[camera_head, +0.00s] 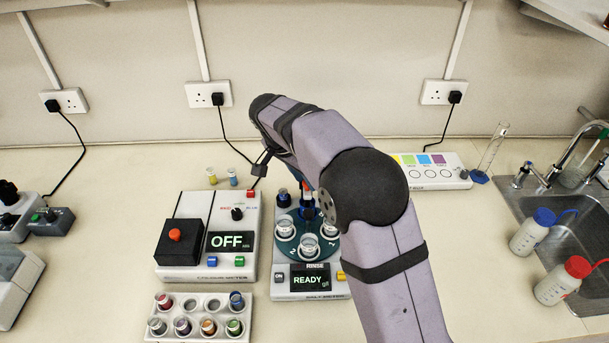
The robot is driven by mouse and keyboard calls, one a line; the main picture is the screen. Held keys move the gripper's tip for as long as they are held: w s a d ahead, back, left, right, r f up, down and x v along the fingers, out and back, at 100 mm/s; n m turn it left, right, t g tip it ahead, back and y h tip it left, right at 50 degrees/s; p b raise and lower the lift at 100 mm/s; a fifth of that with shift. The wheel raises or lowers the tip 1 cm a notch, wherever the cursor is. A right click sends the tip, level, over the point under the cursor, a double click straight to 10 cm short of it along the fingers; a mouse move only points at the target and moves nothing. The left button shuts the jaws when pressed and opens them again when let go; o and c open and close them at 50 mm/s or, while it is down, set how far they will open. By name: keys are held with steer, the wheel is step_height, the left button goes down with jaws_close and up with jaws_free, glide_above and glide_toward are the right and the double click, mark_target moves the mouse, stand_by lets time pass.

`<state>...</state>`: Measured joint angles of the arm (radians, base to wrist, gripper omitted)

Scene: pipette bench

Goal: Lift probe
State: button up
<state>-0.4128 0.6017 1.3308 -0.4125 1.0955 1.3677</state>
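The salt meter (309,295) stands at the centre of the bench, its display reading READY with RINSE above it. A dark teal round carousel (305,244) on it holds several clear cups. A slim upright dark piece with a red part (308,212), which looks like the probe, stands over the carousel. Its upper end and the meter's right side are hidden by my arm. My arm reaches from the lower right over the meter. My gripper is mostly hidden behind the arm near the probe's top; its fingers and any hold on the probe cannot be made out.
A colour meter (203,262) reading OFF stands left of the salt meter. A colour-labelled panel (432,178), a glass cylinder (492,153), a sink (535,203) and two wash bottles (534,233) are at right.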

jaws_close()
step_height(320, 180, up, 6)
steer(key=p, duration=0.3)
steer(key=shift+f, duration=0.15)
steer(key=shift+w, duration=0.1)
jaws_free()
